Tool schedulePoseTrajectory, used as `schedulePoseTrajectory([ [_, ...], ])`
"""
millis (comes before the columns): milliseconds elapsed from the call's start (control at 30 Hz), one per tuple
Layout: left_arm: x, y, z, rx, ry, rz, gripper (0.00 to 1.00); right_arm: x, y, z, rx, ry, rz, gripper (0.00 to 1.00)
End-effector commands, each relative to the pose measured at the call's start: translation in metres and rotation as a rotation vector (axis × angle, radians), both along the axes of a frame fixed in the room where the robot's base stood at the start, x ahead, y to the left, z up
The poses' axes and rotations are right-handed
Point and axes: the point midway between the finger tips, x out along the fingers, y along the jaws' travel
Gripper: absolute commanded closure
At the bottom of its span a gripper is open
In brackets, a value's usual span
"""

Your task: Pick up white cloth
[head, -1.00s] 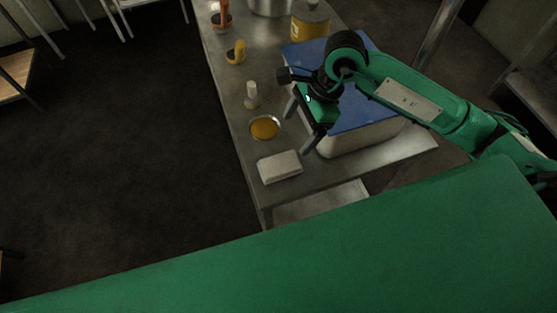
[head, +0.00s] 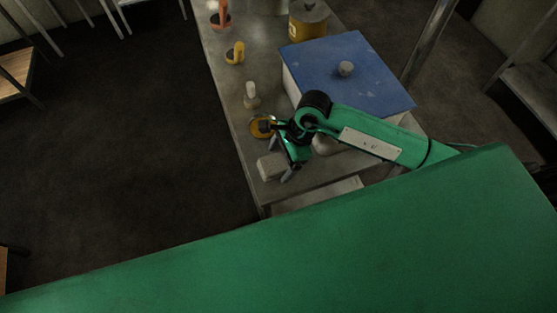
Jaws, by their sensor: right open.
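The white cloth (head: 270,167) is a pale folded block lying flat near the front end of the metal table (head: 237,115). My right gripper (head: 281,161) is open, with its fingers pointing down over the cloth's right side. One finger shows by the cloth's right edge; the other shows near its back edge. I cannot tell whether the fingers touch the cloth. Part of the cloth's right side is hidden by the gripper. My left gripper is not in the head view.
A bowl of orange-brown contents (head: 259,130) sits just behind the cloth, partly covered by my gripper. A small white-topped bottle (head: 251,96) stands farther back. A large box with a blue lid (head: 340,85) stands to the right. A yellow jar (head: 308,22) stands behind it.

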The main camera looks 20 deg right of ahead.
Motion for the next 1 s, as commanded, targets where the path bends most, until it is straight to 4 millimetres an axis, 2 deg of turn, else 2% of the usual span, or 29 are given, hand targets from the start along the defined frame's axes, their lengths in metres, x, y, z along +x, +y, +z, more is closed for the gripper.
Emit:
schedulePoseTrajectory([
  [233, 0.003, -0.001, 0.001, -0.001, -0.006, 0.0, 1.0, 0.0, 0.0, -0.002, 0.0, -0.001, 0.0, 0.17],
  [467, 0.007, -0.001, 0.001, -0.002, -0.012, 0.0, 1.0, 0.0, 0.0, -0.002, 0.0, -0.001, 0.0, 0.63],
  [800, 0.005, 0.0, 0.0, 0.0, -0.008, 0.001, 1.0, 0.001, 0.0, 0.001, 0.0, -0.002, -0.001, 0.64],
  [1000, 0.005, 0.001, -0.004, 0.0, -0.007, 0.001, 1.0, 0.002, 0.001, 0.018, 0.001, -0.005, 0.0, 0.64],
])
